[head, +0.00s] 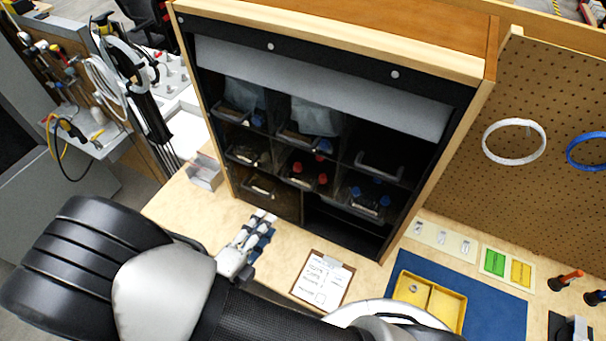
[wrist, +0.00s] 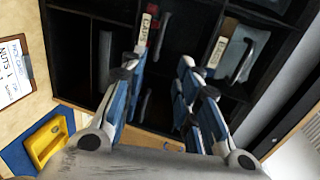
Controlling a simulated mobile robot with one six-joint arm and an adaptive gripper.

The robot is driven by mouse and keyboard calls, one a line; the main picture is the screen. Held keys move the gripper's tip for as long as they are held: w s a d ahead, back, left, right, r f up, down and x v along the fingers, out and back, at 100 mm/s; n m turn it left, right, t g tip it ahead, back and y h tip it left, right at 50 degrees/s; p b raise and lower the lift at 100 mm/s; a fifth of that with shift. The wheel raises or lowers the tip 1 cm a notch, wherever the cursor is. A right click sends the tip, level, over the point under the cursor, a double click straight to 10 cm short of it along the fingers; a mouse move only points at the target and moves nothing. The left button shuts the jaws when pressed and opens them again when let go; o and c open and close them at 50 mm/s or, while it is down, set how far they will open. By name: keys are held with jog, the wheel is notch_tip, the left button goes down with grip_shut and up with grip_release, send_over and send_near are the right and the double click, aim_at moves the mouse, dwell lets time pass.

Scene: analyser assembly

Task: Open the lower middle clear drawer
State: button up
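The dark cabinet (head: 200,110) holds rows of clear drawers with dark handles. The lower middle clear drawer (head: 304,180) is closed and shows red items inside. My gripper (head: 262,222) is low in front of the cabinet's lower left drawer, left of and below the middle drawer, apart from it. In the wrist view my gripper (wrist: 163,68) has its two blue-and-grey fingers spread with nothing between them. Labelled drawer fronts with handles appear beyond the fingers, turned sideways; the fingers partly cover them.
A lower left drawer (head: 262,190) is beside a wide dark empty bay (head: 340,222). A clipboard (head: 322,281) lies on the bench in front. A yellow tray (head: 447,306) stands on a blue mat (head: 485,305) to the right. A small grey bin (head: 204,172) stands left of the cabinet.

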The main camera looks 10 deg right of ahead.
aim_at(295, 184)
jog(key=b+x, duration=0.1)
jog(key=x, duration=1.6)
jog(key=shift+d, duration=0.1)
jog(key=shift+c, duration=0.2)
grip_shut()
